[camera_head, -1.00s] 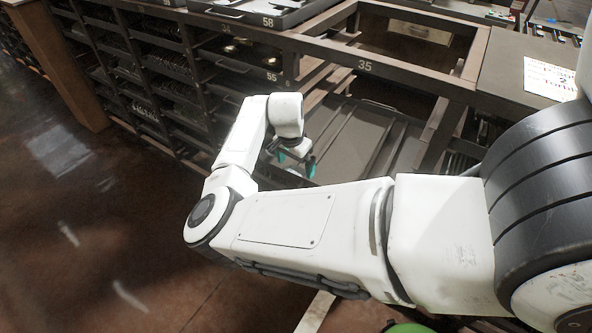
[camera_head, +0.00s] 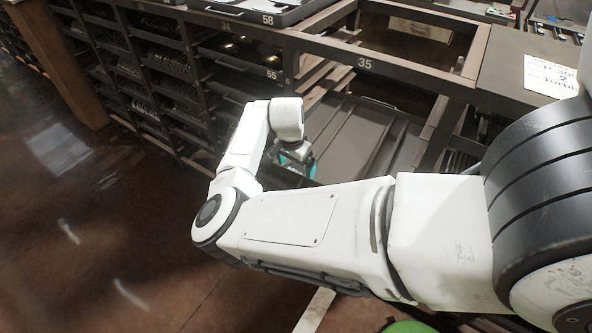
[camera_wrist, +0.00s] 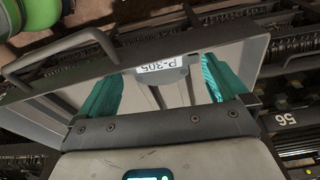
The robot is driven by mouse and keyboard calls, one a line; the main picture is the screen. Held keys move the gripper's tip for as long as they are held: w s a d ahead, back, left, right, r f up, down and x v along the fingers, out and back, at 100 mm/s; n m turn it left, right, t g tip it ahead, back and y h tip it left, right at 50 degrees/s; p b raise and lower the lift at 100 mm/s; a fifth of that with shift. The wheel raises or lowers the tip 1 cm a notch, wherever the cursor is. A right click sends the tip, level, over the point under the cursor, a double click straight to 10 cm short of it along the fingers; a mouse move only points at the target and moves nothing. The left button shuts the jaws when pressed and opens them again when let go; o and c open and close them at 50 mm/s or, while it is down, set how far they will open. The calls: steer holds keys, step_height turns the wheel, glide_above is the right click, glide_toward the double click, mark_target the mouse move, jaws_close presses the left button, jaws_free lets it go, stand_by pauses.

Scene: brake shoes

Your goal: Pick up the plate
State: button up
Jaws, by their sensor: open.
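A grey ribbed metal plate or tray (camera_head: 355,140) lies low in the rack frame, beyond my forearm in the head view. I cannot tell for certain that both views show the same piece. My gripper (camera_head: 297,162) hangs at the left front of the ribbed plate. In the wrist view, its teal fingers (camera_wrist: 163,82) are spread apart over the tray, with the label between them. Nothing is held.
Shelves of dark parts (camera_head: 165,70) stand at the left. Frame rails marked 35 (camera_head: 375,67) run around the opening above the plate. A paper sign (camera_head: 550,75) lies at the right. The brown floor (camera_head: 80,230) at the left is clear.

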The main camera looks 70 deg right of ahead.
steer(key=c, duration=0.9)
steer(key=shift+o, duration=0.2)
steer(key=shift+r, duration=0.1)
